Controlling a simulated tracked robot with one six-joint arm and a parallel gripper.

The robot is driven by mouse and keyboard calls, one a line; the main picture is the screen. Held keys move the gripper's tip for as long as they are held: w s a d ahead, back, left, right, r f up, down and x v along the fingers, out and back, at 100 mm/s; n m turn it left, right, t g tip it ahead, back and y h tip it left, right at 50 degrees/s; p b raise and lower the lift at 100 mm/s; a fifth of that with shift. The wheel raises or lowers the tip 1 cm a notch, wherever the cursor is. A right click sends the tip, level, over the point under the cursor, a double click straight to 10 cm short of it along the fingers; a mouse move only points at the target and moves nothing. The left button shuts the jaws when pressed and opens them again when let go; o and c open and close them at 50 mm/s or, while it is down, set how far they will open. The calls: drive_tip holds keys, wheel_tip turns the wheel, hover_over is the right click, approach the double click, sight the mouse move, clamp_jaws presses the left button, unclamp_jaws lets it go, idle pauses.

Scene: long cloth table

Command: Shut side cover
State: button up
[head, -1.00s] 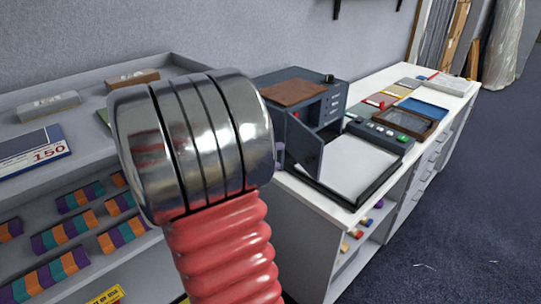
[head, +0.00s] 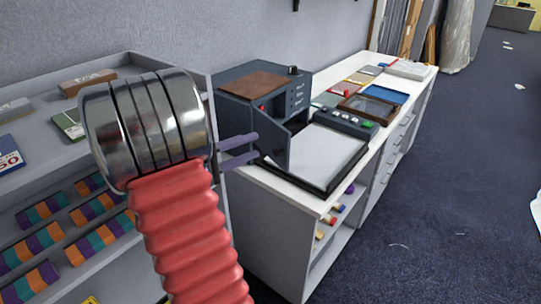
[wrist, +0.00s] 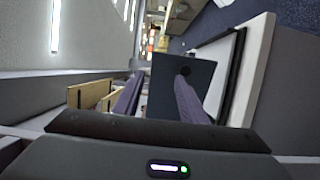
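The dark grey machine (head: 268,78) with a brown top stands on the white counter. Its side cover (head: 276,146) stands swung open towards me, angled out from the body. In the wrist view the cover (wrist: 168,66) is a dark blue-grey panel with a round black spot, beyond the fingers. My gripper (head: 257,146) has two purple fingers held apart with nothing seen between them. They point right, at the cover's left side. In the wrist view the right finger of my gripper (wrist: 152,88) overlaps the panel; I cannot tell whether it touches.
A black-framed white pad (head: 322,158) lies right of the cover, with a button panel (head: 347,122) behind it. A brown-framed tray (head: 372,107) and a blue tray (head: 388,94) lie farther along the white counter. Grey shelves (head: 150,75) with striped boxes stand at left. The floor at right is mostly open.

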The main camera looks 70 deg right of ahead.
approach(274, 154)
drive_tip(key=x, duration=0.7)
drive_tip(key=shift+s+r, duration=0.1)
drive_tip(key=shift+s+d, duration=0.45)
drive_tip(key=shift+d, duration=0.15)
drive_tip(key=shift+c, duration=0.5)
clamp_jaws()
